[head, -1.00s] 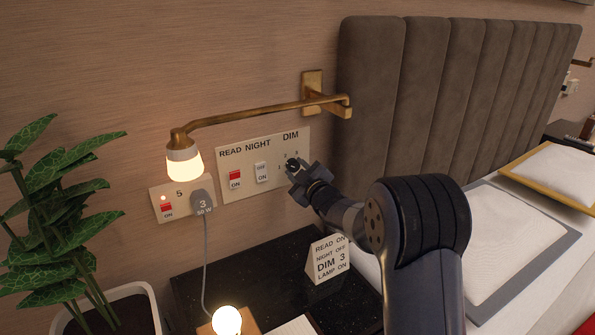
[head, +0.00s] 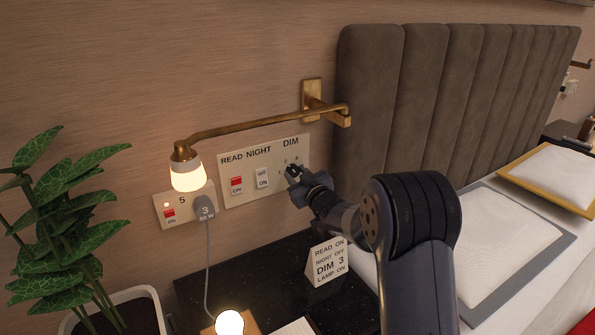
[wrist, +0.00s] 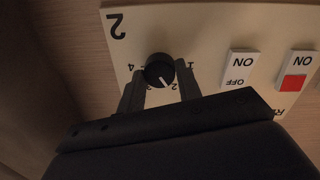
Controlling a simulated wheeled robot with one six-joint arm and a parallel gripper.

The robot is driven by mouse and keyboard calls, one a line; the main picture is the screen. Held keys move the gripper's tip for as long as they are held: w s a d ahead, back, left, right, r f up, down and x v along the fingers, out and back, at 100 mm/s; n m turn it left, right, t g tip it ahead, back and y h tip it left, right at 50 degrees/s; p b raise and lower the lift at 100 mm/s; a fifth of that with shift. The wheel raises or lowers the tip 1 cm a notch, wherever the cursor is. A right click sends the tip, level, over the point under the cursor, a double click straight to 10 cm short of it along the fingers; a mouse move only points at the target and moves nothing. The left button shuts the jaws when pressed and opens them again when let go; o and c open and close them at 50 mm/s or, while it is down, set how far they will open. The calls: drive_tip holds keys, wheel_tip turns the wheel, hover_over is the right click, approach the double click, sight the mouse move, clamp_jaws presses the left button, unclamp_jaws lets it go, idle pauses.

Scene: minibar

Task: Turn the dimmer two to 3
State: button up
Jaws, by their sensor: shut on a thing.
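The dimmer is a round black knob (wrist: 158,70) with a white pointer line, on a cream wall panel (head: 237,193) under the word DIM. The wrist view shows the panel upside down, with a large 2 at its corner. The pointer line lies close to the small 2; a 4 and a 1 show on opposite sides of the knob. My gripper (head: 293,172) is at the knob, and in the wrist view its two fingers (wrist: 159,82) are on either side of it, shut on it.
READ (head: 236,185) and NIGHT (head: 263,178) switches sit left of the dimmer. A brass lamp (head: 255,126) reaches out above the panel. A card (head: 327,262) reading DIM 3 stands on the black table below. A plant (head: 60,220) is at left, the headboard (head: 430,100) at right.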

drive_tip(key=m+p, duration=0.4)
drive_tip(key=m, duration=0.2)
drive_tip(key=shift+r, duration=0.2)
drive_tip(key=m+p, duration=0.1)
drive_tip(key=m, duration=0.1)
drive_tip(key=m+p, duration=0.2)
drive_tip(key=m, duration=0.1)
drive_tip(key=shift+d+f+g+y, duration=0.1)
drive_tip(key=shift+g+y, duration=0.2)
drive_tip(key=shift+g, duration=0.1)
drive_tip(key=shift+m+p, duration=0.3)
drive_tip(key=o, duration=1)
drive_tip(key=v, duration=1)
drive_tip(key=shift+s+d, duration=0.2)
drive_tip(key=shift+s, duration=0.1)
drive_tip(key=shift+w+a, duration=0.1)
drive_tip(key=shift+w, duration=0.05)
